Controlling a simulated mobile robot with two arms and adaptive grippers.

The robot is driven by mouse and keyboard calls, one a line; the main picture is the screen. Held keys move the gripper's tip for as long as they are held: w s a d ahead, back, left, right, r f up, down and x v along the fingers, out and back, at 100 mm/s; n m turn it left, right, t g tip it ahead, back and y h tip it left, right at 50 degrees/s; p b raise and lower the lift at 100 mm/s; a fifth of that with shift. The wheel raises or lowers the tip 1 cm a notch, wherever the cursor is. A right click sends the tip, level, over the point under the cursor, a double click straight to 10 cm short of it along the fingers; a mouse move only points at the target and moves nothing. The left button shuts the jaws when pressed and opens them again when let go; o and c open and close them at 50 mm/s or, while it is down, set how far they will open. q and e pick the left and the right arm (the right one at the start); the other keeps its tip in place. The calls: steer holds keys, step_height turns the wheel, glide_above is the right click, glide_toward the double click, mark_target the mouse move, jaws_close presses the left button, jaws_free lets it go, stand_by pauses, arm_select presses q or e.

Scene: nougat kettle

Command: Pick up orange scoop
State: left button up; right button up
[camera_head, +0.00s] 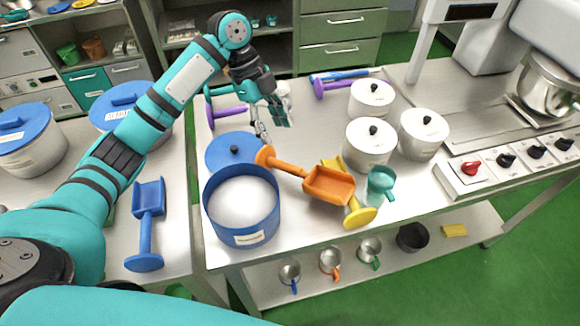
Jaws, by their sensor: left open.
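The orange scoop (328,185) lies on the metal table, its square bowl to the right. Its handle runs up and left to a round knob close to the blue pot. It lies across a yellow scoop (359,214), which shows on both sides of it. My left gripper (273,132) is open and empty, pointing down above the table, behind and apart from the orange scoop's knob. My right gripper is not in view.
A blue pot of white powder (240,200) stands left of the scoop, its blue lid (232,148) behind. A teal cup (381,185) is close on the right. White lidded pots (369,142) stand behind. A blue scoop (147,222) lies on the left table.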

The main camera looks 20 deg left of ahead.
arm_select(q)
steer(key=p, duration=0.1)
glide_above(288, 165)
steer(key=a, duration=0.2)
steer(key=f, duration=0.5)
steer(key=shift+w+f, duration=0.2)
steer(key=shift+w, duration=0.05)
steer(key=x, duration=0.2)
steer(key=shift+d+f, duration=0.15)
steer(key=shift+f, duration=0.05)
steer(key=shift+d+f+p, duration=0.1)
steer(key=shift+f+p, duration=0.1)
steer(key=shift+p, duration=0.2)
steer(key=p+x, duration=0.1)
steer(key=x, duration=0.2)
steer(key=shift+f, duration=0.4)
steer(key=shift+s+f+p, duration=0.1)
steer(key=shift+f+p, duration=0.2)
steer(key=shift+f, duration=0.05)
steer(key=shift+d+f, duration=0.15)
steer(key=shift+f, duration=0.05)
steer(key=shift+c, duration=0.8)
jaws_close()
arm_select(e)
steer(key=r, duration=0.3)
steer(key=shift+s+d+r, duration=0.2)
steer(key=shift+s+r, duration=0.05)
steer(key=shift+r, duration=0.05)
